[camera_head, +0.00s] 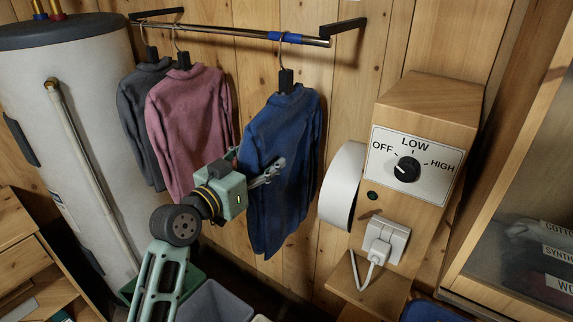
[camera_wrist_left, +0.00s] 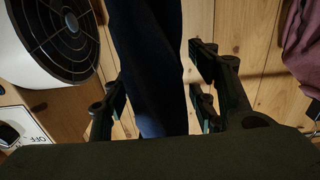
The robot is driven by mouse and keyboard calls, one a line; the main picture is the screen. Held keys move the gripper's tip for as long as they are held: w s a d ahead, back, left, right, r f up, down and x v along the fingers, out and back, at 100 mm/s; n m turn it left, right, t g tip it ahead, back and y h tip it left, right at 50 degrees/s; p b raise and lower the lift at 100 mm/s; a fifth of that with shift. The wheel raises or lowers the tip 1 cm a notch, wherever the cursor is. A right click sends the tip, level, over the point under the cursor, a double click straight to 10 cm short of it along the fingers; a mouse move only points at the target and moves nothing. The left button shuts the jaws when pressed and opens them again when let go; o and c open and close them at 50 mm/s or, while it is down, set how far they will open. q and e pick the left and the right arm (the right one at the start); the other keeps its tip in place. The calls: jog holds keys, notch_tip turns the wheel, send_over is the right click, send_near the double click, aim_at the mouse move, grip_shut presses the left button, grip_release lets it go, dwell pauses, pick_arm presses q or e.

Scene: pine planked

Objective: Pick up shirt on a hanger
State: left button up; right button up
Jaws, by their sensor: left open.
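A blue shirt (camera_head: 285,140) hangs on a hanger from the wall rail, to the right of a pink shirt (camera_head: 188,115) and a dark grey shirt (camera_head: 137,100). Each hanger has a black block (camera_head: 286,80) below its hook. My left gripper (camera_head: 268,172) is at the blue shirt's left side, at about mid height. In the left wrist view, its fingers (camera_wrist_left: 160,95) are open with the dark blue cloth (camera_wrist_left: 150,60) between them. I cannot tell whether they touch it. The pink shirt also shows in that view (camera_wrist_left: 303,45). My right gripper is not in view.
The metal rail (camera_head: 225,32) carries a blue band (camera_head: 285,37). A round white heater or fan (camera_head: 342,185) and a wooden dial box (camera_head: 418,150) stand close on the right. A white tank (camera_head: 75,120) stands left. Bins (camera_head: 215,302) sit below.

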aim_at(285, 155)
pick_arm(q)
jog(key=shift+x, duration=1.35)
jog(key=shift+c, duration=0.4)
jog(key=shift+s, duration=0.1)
grip_shut()
jog(key=shift+r, duration=0.1)
